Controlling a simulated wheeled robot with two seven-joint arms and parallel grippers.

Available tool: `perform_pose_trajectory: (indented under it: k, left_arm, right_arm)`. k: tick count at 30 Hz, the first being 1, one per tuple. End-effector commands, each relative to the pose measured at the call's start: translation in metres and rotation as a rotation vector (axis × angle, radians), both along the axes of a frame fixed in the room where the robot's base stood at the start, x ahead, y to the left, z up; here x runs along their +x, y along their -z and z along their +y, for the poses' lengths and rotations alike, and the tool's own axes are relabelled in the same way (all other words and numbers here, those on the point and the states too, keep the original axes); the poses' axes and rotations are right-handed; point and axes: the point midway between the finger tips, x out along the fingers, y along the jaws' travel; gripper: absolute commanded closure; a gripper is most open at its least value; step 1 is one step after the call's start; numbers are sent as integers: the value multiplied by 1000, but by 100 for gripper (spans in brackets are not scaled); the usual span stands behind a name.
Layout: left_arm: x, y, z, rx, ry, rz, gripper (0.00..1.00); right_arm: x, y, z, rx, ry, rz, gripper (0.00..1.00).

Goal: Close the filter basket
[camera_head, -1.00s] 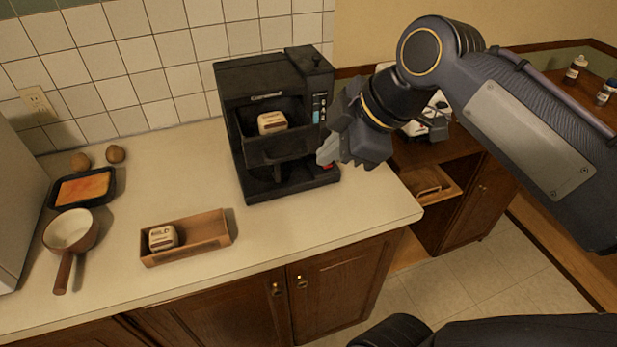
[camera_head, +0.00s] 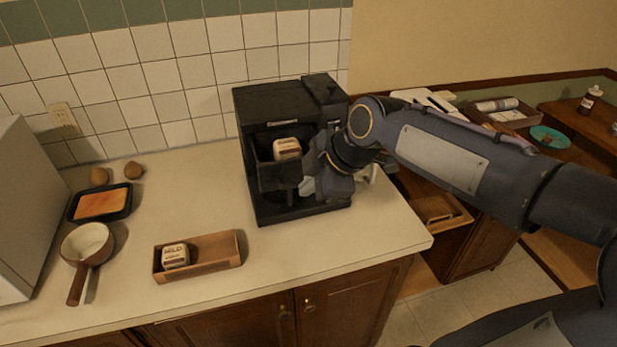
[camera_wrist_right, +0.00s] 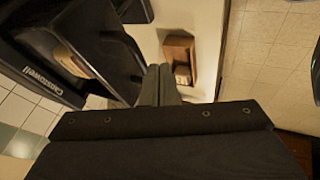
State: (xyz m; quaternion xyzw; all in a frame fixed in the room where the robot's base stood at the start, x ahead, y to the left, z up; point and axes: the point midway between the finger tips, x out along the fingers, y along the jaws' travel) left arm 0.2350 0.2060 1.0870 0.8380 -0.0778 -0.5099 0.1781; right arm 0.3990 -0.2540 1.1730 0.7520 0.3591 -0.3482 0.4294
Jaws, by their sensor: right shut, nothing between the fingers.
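The black coffee maker (camera_head: 328,95) stands on the counter against the tiled wall. Its filter basket (camera_head: 279,178) sticks out of the front, open, with a pale labelled block (camera_head: 287,148) in it. In the right wrist view the basket (camera_wrist_right: 112,55) and the block (camera_wrist_right: 76,59) show at upper left. My right gripper (camera_head: 307,187) is shut and empty at the basket's right side, in front of the machine. Its closed fingertips (camera_wrist_right: 159,72) show beside the basket; whether they touch it I cannot tell. My left gripper is not in view.
A wooden tray (camera_head: 215,262) with another labelled block (camera_head: 175,255) lies at the front. Counter between the dish and the machine is clear.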

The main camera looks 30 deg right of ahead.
Motion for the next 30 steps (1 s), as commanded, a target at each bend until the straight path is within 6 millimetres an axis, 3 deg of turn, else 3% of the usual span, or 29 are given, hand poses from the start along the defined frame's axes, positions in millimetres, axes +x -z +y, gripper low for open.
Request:
perform_pose_trajectory:
  k: [16,27,30]
  left_arm:
    - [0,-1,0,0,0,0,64]
    - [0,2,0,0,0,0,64]
    - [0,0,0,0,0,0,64]
  right_arm:
    - [13,2,-3,0,0,1,100]
    - [100,2,-24,0,2,2,100]
    - [115,1,-28,1,1,1,100]
